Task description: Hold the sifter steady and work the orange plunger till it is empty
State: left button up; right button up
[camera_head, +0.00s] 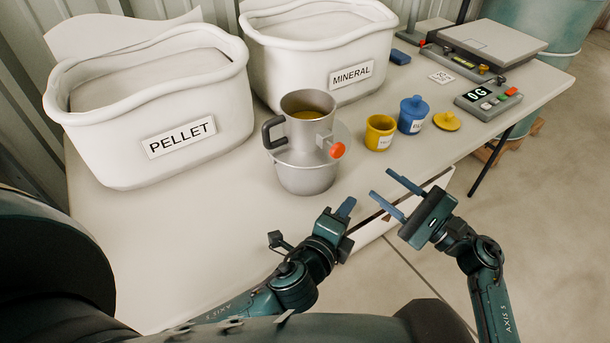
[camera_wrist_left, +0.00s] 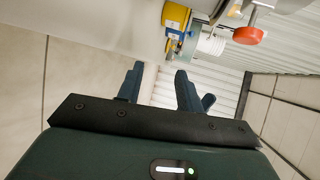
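The sifter (camera_head: 309,135), a grey metal cup with a dark handle on its left, stands in or on a metal bowl (camera_head: 305,178) on the table. Yellow-brown material (camera_head: 307,115) shows inside it. The orange plunger (camera_head: 337,150) sticks out at its lower right; its knob also shows in the left wrist view (camera_wrist_left: 250,36). My left gripper (camera_head: 345,209) is in front of the bowl at the table's front edge, empty. Its two fingers stand apart in the left wrist view (camera_wrist_left: 160,88). My right gripper (camera_head: 396,192) is open and empty, farther right. Neither touches the sifter.
White tubs marked PELLET (camera_head: 150,120) and MINERAL (camera_head: 320,60) stand behind. A yellow cup (camera_head: 380,133), a blue lidded jar (camera_head: 412,115) and a yellow lid (camera_head: 446,121) sit to the right, near a scale (camera_head: 490,45) and its display (camera_head: 488,97). The table's left front is clear.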

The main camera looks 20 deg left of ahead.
pick_arm(q)
jog(key=w+r+m+t+y, duration=0.2)
jog(key=w+r+m+t, duration=0.3)
jog(key=r+m, duration=0.4)
jog(key=a+r+y, duration=0.1)
jog(key=y, duration=0.2)
jog(key=a+r+n+y, duration=0.1)
jog(key=r+y, duration=0.1)
jog(key=y, duration=0.2)
jog(key=s+a+r+g+y, duration=0.1)
jog(key=y, duration=0.2)
jog(key=shift+a+r+n, duration=0.4)
jog(key=n+g+y, duration=0.3)
jog(key=g+y, duration=0.2)
jog(key=g, duration=0.3)
send_near(268, 139)
jog(key=x, duration=1.1)
jog(key=shift+s, duration=0.1)
jog(key=shift+c, duration=0.2)
grip_shut()
